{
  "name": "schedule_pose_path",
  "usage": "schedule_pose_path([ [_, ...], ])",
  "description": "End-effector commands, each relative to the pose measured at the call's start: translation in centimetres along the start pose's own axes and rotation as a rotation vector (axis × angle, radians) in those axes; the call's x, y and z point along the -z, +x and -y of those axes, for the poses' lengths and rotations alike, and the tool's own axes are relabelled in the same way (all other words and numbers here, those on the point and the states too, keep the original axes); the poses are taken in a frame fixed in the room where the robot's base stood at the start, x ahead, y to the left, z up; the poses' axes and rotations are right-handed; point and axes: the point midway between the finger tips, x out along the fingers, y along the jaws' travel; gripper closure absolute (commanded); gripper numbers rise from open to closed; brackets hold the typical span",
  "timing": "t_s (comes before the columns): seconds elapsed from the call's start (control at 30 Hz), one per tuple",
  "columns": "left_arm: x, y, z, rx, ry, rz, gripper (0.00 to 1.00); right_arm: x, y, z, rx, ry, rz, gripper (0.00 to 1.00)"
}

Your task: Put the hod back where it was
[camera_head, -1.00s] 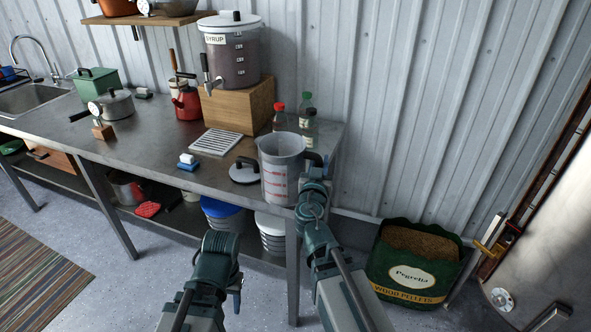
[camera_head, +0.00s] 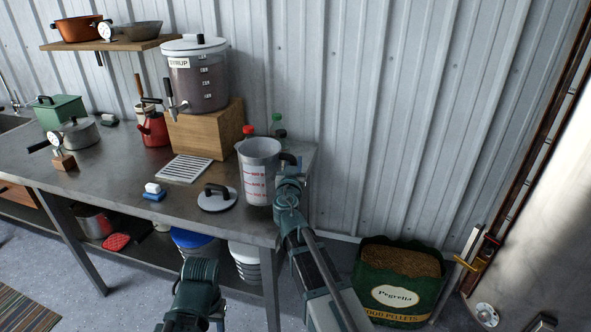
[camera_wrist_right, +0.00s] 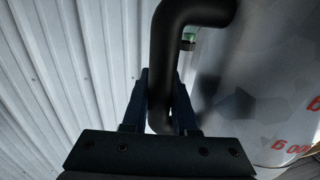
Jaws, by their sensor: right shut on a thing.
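The thing I take for the hod is a grey metal jug (camera_head: 257,180) with red measure marks and a black handle. It is upright over the right end of the steel counter; I cannot tell whether it touches the top. My right gripper (camera_head: 290,172) is at its right side, shut on the black handle. In the right wrist view the fingers (camera_wrist_right: 160,110) close around the handle (camera_wrist_right: 168,60), and the hod's shiny wall (camera_wrist_right: 255,90) is on the right. My left arm shows at the bottom edge; its fingers are not visible.
A black-handled lid (camera_head: 217,202) lies on the counter (camera_head: 120,180) left of the hod. Capped bottles (camera_head: 277,124) stand behind it. A wooden block (camera_head: 208,128) bears the syrup dispenser (camera_head: 197,85). A pellet bag (camera_head: 400,280) stands on the floor at right.

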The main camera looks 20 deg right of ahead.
Motion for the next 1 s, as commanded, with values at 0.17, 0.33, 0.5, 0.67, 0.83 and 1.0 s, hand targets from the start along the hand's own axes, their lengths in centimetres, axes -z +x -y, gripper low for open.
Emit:
schedule_pose_path([
  [0.17, 0.1, 1.6, -0.1, 0.0, 0.0, 0.0, 0.5, -1.6, 1.6, 0.2, 0.0, 0.001, 0.0, 1.0],
  [0.33, 0.2, 3.7, -0.4, 0.0, 0.0, 0.0, 0.5, -3.8, 1.6, -0.2, 0.001, 0.001, 0.0, 1.0],
  [0.5, 0.2, 3.7, -0.4, 0.0, 0.0, 0.0, 0.5, -3.8, 1.7, -0.3, 0.002, 0.001, 0.0, 1.0],
  [0.67, 0.2, 3.7, -0.3, 0.0, 0.0, 0.0, 0.5, -3.7, 1.7, -0.3, 0.002, 0.001, 0.0, 1.0],
  [0.83, 0.2, 4.0, -0.4, 0.0, 0.0, 0.0, 0.5, -4.0, 1.7, -0.3, 0.002, 0.0, 0.0, 0.68],
  [1.0, 0.2, 3.9, -0.4, 0.0, 0.0, 0.0, 0.5, -4.0, 1.7, -0.3, 0.002, 0.0, 0.0, 0.43],
])
